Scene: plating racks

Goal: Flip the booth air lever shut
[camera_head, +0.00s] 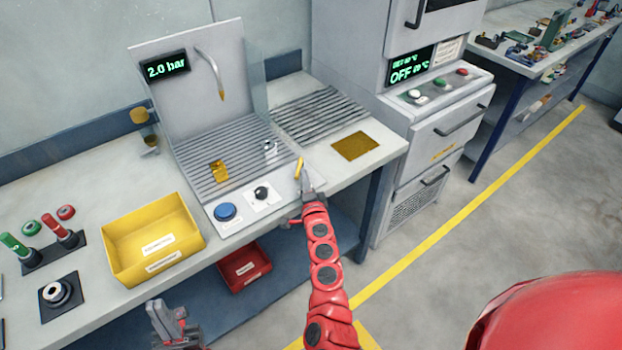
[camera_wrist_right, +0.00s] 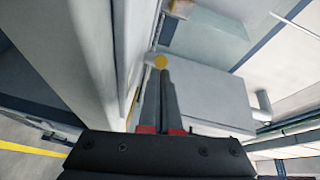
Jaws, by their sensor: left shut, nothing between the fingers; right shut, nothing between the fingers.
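The booth air lever (camera_head: 299,167) is a small yellow handle at the right end of the booth's front panel. It stands roughly upright in the head view. In the right wrist view, a round yellow end (camera_wrist_right: 160,62), likely the lever's, shows right at the tips of my shut fingers (camera_wrist_right: 165,74). My left gripper (camera_head: 160,308) is shut and empty, low in front of the bench.
The front panel also has a blue button (camera_head: 226,212) and a black knob (camera_head: 261,192). A yellow bin (camera_head: 184,253) stands on the bench to the left. A small golden piece (camera_head: 219,171) lies on the booth's slatted floor. A grey oven cabinet (camera_head: 440,125) stands right of the bench.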

